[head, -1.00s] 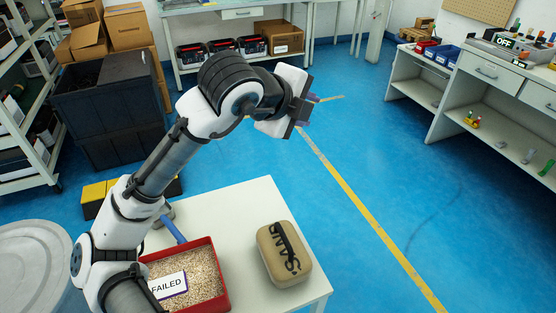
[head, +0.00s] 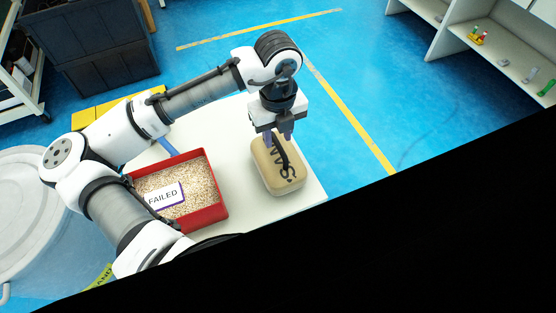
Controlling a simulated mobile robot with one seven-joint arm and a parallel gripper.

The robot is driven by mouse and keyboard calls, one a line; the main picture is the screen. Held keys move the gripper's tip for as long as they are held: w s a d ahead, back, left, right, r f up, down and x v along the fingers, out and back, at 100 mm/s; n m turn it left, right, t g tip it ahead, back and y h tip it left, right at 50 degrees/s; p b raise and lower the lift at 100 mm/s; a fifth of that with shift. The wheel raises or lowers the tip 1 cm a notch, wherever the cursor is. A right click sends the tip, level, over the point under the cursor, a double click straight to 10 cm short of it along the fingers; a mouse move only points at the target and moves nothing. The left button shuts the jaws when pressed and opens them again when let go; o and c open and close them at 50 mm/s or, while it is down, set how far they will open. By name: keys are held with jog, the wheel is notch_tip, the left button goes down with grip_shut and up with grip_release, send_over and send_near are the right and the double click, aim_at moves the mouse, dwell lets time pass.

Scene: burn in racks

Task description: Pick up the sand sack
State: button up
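The sand sack (head: 289,180) is a tan, rounded block with black lettering and a dark strap on top. It lies on the white table, right of the red tray. My gripper (head: 279,138) points down over the sack's far end. Its two purple fingers are apart, so it looks open, with the dark strap beginning near and between them. I cannot tell whether the fingers touch the sack. The gripper hides part of the sack's far edge.
The white table (head: 237,133) also holds a red tray (head: 222,212) of grainy material with a "FAILED" card (head: 163,197) and a blue-handled tool (head: 168,146). A pale round bin (head: 22,230) stands at left. Black covers the lower right of the view.

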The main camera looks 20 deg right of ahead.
jog(key=f, duration=0.5)
jog(key=shift+w+d+f, duration=0.1)
jog(key=shift+w+d, duration=0.05)
jog(key=shift+w, duration=0.15)
grip_shut()
dwell(1.1)
